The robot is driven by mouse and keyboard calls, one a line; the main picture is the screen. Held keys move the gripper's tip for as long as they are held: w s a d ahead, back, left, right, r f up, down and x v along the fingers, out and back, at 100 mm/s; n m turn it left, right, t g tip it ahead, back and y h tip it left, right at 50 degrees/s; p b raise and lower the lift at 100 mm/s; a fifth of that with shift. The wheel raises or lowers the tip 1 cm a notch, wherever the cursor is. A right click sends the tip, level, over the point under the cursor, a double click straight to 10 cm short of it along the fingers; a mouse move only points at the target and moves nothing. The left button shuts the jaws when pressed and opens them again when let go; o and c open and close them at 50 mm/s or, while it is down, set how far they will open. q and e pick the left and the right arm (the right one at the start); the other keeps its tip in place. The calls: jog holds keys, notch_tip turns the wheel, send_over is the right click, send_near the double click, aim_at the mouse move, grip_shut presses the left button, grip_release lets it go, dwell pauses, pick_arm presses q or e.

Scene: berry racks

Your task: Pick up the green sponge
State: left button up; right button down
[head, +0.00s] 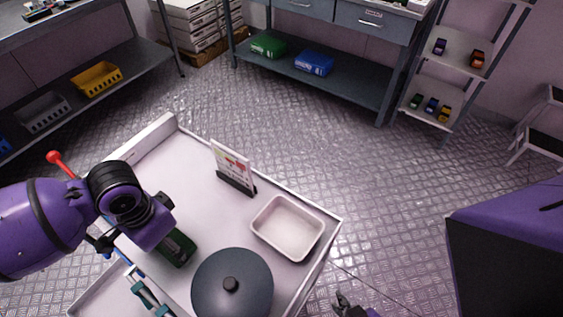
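A dark green block (178,248), which looks like the green sponge, lies on the white cart top (185,170). It sits just below and right of my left wrist, which hides part of it. My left arm reaches over the cart's left side. Its fingers are hidden behind the wrist, so I cannot tell whether they touch the block. My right gripper (345,303) shows at the bottom edge, off the cart's right side. Its fingers look parted, with nothing seen between them.
The cart also holds a pot with a dark lid (232,284), a cream tray (288,227) and a standing card (232,167). Teal-handled items (147,292) lie at the lower left. Shelves with bins line the back. The floor beyond is clear.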

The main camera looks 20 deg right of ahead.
pick_arm(q)
jog(key=shift+c, duration=1.3)
pick_arm(e)
jog(key=shift+w, duration=0.2)
pick_arm(q)
jog(key=shift+r, duration=0.45)
notch_tip(320, 180, up, 2)
jog(key=shift+w+r, duration=0.1)
jog(key=shift+r, duration=0.05)
jog(key=s+a+r+p, duration=0.2)
jog(key=s+a+r, duration=0.6)
jog(key=s, duration=0.3)
jog(key=shift+a+r, duration=0.4)
jog(key=shift+r, duration=0.5)
pick_arm(e)
jog(key=shift+w+a+r, duration=0.2)
jog(key=shift+w+r, duration=0.15)
jog(key=shift+r, duration=0.15)
jog(key=shift+w+a+r, duration=0.2)
jog(key=shift+w+r, duration=0.15)
jog(key=shift+r, duration=0.1)
jog(key=shift+w, duration=0.1)
